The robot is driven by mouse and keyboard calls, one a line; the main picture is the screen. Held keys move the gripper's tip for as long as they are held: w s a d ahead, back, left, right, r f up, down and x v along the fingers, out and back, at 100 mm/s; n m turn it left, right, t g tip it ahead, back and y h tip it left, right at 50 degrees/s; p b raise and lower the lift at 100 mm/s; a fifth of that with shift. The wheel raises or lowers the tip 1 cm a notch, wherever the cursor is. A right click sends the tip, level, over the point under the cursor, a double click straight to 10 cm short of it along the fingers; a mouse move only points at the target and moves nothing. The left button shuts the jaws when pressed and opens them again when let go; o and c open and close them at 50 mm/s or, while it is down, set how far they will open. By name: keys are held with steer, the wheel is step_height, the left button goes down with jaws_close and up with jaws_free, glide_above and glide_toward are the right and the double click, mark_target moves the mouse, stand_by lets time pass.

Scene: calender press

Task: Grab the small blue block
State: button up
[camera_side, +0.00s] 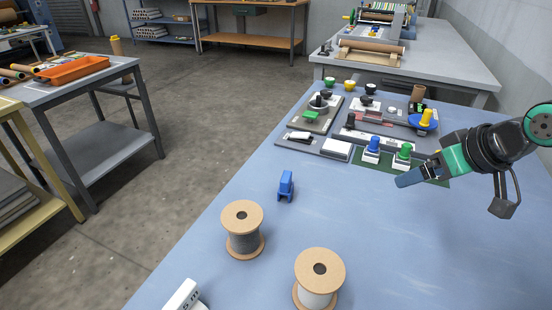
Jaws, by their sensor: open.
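The small blue block (286,185) stands on the blue tabletop, left of the middle of the table and behind the two spools. It has a notched, upright shape and nothing touches it. My gripper (404,180) comes in from the right edge, over the table. It is well to the right of the block, clear of it, and points left. Its jaws are open, and I see nothing held in them. The gap between the fingers is hard to make out from this side.
Two spools, one with grey wire (243,244) and one paler (318,288), stand in front of the block. A white labelled piece (184,296) lies at the front. The right front table is clear.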

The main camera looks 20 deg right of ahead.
steer(key=w+a+m+y, duration=0.3)
steer(key=w+a+m, duration=0.1)
steer(key=w+m, duration=0.3)
steer(key=m+y, duration=0.5)
steer(key=m, duration=0.6)
glide_toward(282, 179)
steer(key=w, duration=0.3)
steer(key=f+m, duration=0.1)
steer(key=a+f+m+y, duration=0.1)
steer(key=f+m, duration=0.1)
steer(key=w+a+f+m+y, duration=0.1)
steer(key=m, duration=0.1)
steer(key=shift+a+f+t, duration=0.2)
steer(key=shift+f+t, duration=0.05)
steer(key=shift+t, duration=0.15)
steer(key=shift+a+f+m+y, duration=0.25)
steer(key=shift+f+m, duration=0.25)
steer(key=shift+m, duration=0.4)
steer(key=shift+x, duration=2.85)
steer(key=c, duration=1.3)
steer(key=shift+r, duration=0.2)
